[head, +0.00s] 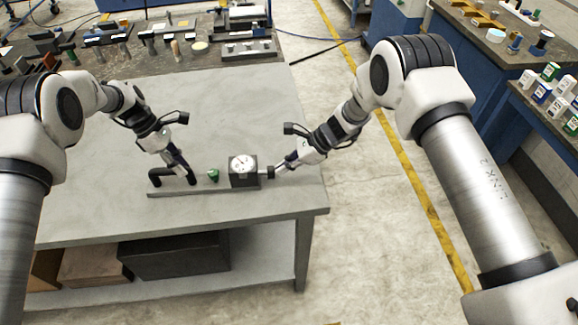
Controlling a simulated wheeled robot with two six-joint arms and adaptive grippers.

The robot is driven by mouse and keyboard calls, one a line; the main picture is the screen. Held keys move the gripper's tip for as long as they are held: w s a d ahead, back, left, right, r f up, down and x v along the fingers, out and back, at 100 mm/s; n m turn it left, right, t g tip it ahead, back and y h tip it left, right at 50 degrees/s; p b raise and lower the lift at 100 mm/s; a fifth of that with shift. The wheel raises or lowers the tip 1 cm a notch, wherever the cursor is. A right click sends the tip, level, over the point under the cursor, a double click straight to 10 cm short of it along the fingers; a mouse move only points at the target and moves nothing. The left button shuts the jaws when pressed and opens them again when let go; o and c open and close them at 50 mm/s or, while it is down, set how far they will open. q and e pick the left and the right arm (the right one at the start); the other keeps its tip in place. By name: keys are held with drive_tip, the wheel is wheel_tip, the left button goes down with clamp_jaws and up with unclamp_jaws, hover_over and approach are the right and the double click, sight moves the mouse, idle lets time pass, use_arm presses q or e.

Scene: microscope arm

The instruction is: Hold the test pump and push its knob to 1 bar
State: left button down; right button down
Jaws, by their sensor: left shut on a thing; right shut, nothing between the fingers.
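The test pump stands on the grey workbench near its front edge, on a long flat base (205,190). Its dark box carries a white round gauge (242,166); the reading is too small to tell. A black handle (158,176) rises at the left end of the base. My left gripper (185,172) is shut on the handle's right part. The dark knob (268,172) sticks out of the right side of the box. My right gripper (279,168) is shut and empty, its tips at the knob's right end; I cannot tell whether they touch it. A small green part (213,175) sits between handle and box.
The bench top (100,210) is clear around the pump, with its right edge close by. Tools and parts (150,40) lie along the back. Boxes (175,255) sit on the lower shelf. A blue side bench with bottles (550,90) stands at the right.

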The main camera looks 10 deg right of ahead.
drive_tip(key=shift+a, duration=1.1)
use_arm(q)
drive_tip(key=shift+d, duration=0.15)
use_arm(e)
drive_tip(key=shift+d, duration=0.15)
drive_tip(key=shift+d, duration=0.35)
drive_tip(key=d, duration=0.3)
drive_tip(key=shift+d, duration=0.15)
drive_tip(key=v, duration=1)
use_arm(q)
drive_tip(key=c, duration=0.9)
unclamp_jaws()
